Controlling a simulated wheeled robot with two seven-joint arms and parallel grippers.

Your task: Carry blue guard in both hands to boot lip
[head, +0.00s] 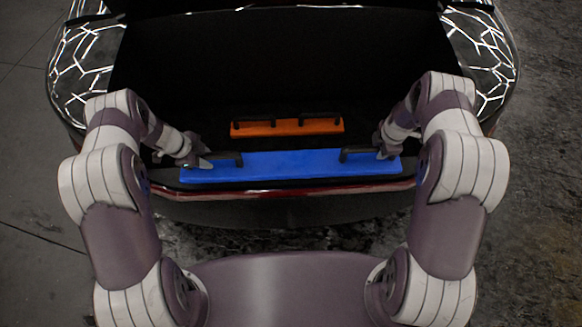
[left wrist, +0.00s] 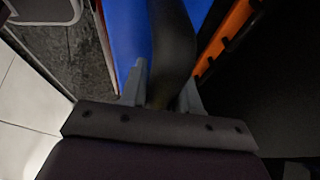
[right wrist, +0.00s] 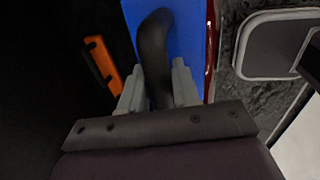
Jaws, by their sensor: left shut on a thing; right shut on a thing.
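The blue guard (head: 290,164) is a long flat bar with a black handle near each end. In the head view it lies level along the boot lip (head: 290,193), at the front edge of the open boot; I cannot tell if it touches the lip. My left gripper (head: 207,162) is shut on its left handle, and the left wrist view shows the black handle (left wrist: 172,50) between the fingers. My right gripper (head: 382,154) is shut on its right handle, and the right wrist view shows that handle (right wrist: 153,55) between the fingers.
An orange bar (head: 287,127) with two black handles lies inside the dark boot (head: 280,60), just behind the blue guard. The car's patterned rear corners (head: 90,55) stand on both sides. Dark ground shows below the bumper.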

